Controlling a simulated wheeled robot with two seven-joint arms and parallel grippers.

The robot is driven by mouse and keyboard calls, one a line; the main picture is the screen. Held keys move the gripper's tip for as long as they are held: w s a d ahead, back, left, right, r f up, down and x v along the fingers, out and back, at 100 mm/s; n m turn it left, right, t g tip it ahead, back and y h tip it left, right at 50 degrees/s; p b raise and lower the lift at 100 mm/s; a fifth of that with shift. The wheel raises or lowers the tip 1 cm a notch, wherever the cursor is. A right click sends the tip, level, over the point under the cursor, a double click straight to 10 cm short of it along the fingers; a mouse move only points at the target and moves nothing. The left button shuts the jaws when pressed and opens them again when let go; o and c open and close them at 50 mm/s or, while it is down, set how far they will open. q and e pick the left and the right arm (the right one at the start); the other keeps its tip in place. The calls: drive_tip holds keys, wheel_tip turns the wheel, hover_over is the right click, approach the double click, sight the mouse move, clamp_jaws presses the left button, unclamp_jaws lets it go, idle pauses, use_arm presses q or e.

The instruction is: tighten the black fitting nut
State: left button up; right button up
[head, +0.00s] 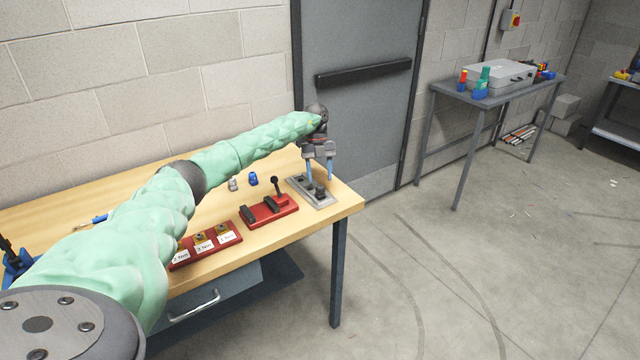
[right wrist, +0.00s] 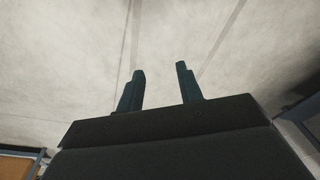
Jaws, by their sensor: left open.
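A grey plate (head: 296,183) with dark fittings lies near the right end of the wooden workbench. The black fitting nut (head: 319,190) appears to be the dark round piece on this plate; its detail is too small to tell. My left gripper (head: 320,179) points down right over the plate with its two blue fingers apart, close to the dark fittings. I cannot tell whether a finger touches them. My right gripper (right wrist: 160,75) shows in the right wrist view, with its fingers apart and nothing between them, above bare grey floor.
A red fixture with a black lever (head: 270,208) and a red block with labelled pieces (head: 207,245) stand left of the plate. Small blue (head: 253,179) and grey (head: 232,184) parts lie behind. A grey door (head: 355,90) is beyond the bench.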

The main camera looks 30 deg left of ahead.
use_arm(q)
drive_tip(key=shift+b+v, duration=0.65)
drive_tip(key=shift+v, duration=1.65)
use_arm(e)
wheel_tip(320, 180, up, 7)
drive_tip(key=w, duration=0.1)
drive_tip(key=shift+w+a+f, duration=0.2)
drive_tip(key=shift+w+a, duration=0.2)
drive_tip(key=shift+a, duration=0.05)
drive_tip(key=shift+f, duration=0.1)
